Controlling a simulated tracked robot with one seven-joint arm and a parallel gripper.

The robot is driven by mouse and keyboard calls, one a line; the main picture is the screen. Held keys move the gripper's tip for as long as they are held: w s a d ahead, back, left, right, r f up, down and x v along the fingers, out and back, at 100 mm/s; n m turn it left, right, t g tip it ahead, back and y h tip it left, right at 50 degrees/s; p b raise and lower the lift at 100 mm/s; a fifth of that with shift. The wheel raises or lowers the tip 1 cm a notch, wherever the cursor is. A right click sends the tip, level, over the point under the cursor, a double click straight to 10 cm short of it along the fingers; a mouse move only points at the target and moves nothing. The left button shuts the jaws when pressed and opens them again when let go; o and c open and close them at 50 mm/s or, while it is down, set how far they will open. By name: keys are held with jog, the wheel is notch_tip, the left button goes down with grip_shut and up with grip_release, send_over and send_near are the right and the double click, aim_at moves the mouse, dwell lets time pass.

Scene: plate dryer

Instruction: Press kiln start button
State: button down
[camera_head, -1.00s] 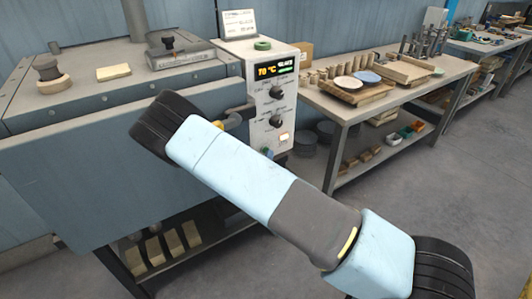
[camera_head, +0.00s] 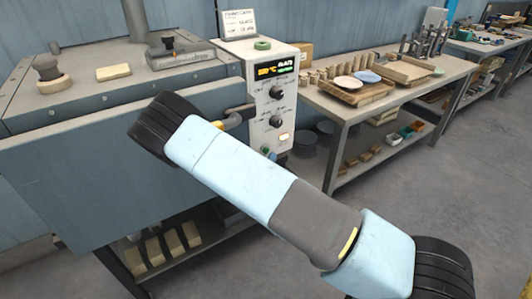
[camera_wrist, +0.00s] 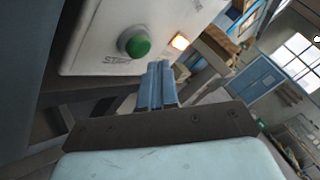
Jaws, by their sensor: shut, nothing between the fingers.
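The green start button (camera_wrist: 134,43) is a round knob on the white control panel (camera_wrist: 90,25), with a partly readable "START" label below it in the wrist view. My gripper (camera_wrist: 160,67) is shut and empty. Its two blue fingers sit together just below and right of the button in the picture; a small gap shows between them and the button. The control panel also shows in the head view (camera_head: 288,100), with a lit display (camera_head: 276,69) and two dark knobs.
An amber-lit switch (camera_wrist: 179,41) is right of the button. The grey-blue kiln body (camera_head: 90,175) fills the left. A workbench (camera_head: 400,80) with plates and small blocks stands right of the panel. The floor (camera_head: 400,205) on the right is clear.

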jog(key=s+d, duration=0.1)
jog(key=s, duration=0.1)
jog(key=s+d, duration=0.1)
jog(key=s, duration=0.1)
jog(key=shift+d, duration=0.35)
dwell(0.7)
jog(key=d+r+m+g+h, duration=0.6)
jog(key=d+r+m+h, duration=0.3)
jog(key=d+r+m, duration=0.35)
jog(key=s+d+r+m+g, duration=0.9)
jog(key=s+d+r+m, duration=0.1)
jog(key=m, duration=0.4)
jog(key=s+a+r+m+t+y, duration=0.2)
jog(key=s+r+m+y, duration=1.1)
jog(key=s+r+m, duration=0.4)
jog(key=shift+s+r, duration=0.9)
jog(key=shift+s, duration=1.45)
